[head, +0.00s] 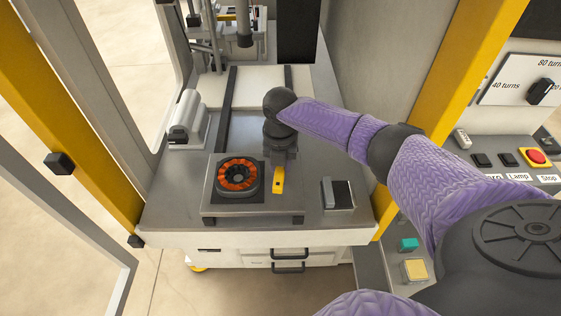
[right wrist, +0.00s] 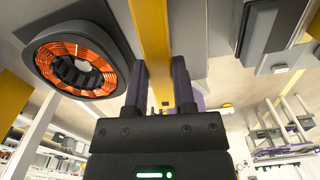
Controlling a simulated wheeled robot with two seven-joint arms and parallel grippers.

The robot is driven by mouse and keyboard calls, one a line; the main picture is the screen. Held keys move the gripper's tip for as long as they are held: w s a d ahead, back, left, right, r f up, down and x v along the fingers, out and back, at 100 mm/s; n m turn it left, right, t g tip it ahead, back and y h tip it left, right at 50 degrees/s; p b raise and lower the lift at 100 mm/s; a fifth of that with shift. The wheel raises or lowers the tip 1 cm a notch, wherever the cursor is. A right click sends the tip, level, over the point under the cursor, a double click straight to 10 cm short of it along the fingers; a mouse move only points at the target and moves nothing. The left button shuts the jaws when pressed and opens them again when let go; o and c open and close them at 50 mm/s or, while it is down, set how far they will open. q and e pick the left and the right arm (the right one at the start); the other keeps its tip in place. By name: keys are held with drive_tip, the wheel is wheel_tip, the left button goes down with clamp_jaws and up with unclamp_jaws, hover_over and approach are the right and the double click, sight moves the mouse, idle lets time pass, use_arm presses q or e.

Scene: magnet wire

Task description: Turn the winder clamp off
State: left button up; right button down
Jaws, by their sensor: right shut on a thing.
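The winder clamp's yellow lever (head: 279,181) stands on the grey plate beside a ring-shaped stator with orange-copper windings (head: 238,177). My right gripper (head: 279,163) reaches down over the lever from behind, and its fingers are shut on it. In the right wrist view the yellow lever (right wrist: 153,38) runs between the two dark fingers of my right gripper (right wrist: 162,68), with the copper-wound stator (right wrist: 76,66) to the left. My left gripper is not in view.
A black and silver block (head: 338,194) stands on the table right of the lever. A white cylindrical part (head: 187,118) lies at the left. Yellow frame posts flank the bench. A panel with a red stop button (head: 537,157) is at the right.

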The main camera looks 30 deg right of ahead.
drive_tip(key=shift+n, duration=0.6)
drive_tip(key=shift+n, duration=0.3)
drive_tip(key=shift+c, duration=2.2)
unclamp_jaws()
wheel_tip(320, 180, up, 10)
drive_tip(key=p, duration=0.2)
